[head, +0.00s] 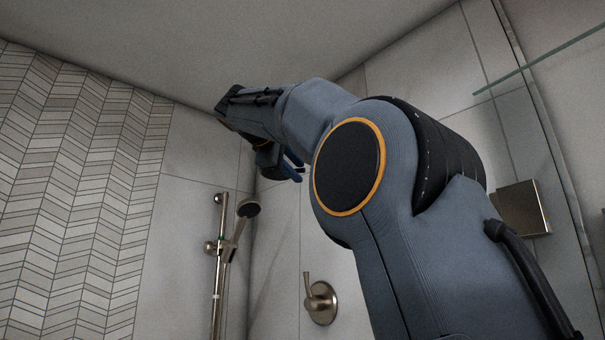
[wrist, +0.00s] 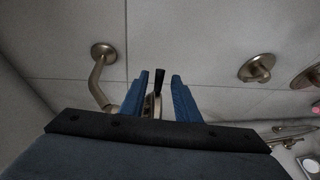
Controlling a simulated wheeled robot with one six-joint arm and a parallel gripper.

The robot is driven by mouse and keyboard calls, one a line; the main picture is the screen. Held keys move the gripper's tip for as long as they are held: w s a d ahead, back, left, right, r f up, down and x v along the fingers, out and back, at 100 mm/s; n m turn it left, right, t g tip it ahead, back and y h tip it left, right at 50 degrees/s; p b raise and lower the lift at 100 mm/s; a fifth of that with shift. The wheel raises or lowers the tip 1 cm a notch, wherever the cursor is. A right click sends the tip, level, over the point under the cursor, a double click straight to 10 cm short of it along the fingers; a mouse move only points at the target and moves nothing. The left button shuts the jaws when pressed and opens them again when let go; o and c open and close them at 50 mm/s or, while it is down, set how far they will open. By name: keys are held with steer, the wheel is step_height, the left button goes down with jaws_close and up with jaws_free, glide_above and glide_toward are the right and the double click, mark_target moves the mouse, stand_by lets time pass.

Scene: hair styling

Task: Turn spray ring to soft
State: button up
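My gripper (wrist: 160,78) shows in the wrist view as two blue fingers standing apart. A narrow dark tab (wrist: 158,82) stands between the fingertips, with a thin gap visible on each side. Behind the fingers is part of a bronze-coloured shower fitting (wrist: 152,106), mostly hidden by them. I cannot read any setting on it, and I cannot tell whether the tab belongs to its spray ring. A bent bronze pipe (wrist: 97,84) runs from a round wall flange toward it. In the head view my gripper (head: 293,167) is high up, its blue fingers partly hidden by my arm.
In the head view a hand shower (head: 247,208) hangs on a vertical slide bar (head: 219,270), left of a lever valve (head: 321,303). A glass shelf edge (head: 540,62) and a metal plate (head: 522,208) are at right. Wall fittings (wrist: 257,68) show at the wrist view's right.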

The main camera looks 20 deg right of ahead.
steer(key=p+x, duration=0.1)
steer(key=x, duration=0.4)
steer(key=shift+w+d+p, duration=0.2)
steer(key=shift+p, duration=0.15)
steer(key=shift+s+d+r, duration=0.1)
steer(key=shift+s+d, duration=0.1)
steer(key=shift+d, duration=0.05)
steer(key=shift+c, duration=0.4)
steer(key=shift+s+d, duration=0.1)
steer(key=shift+d, duration=0.05)
jaws_close()
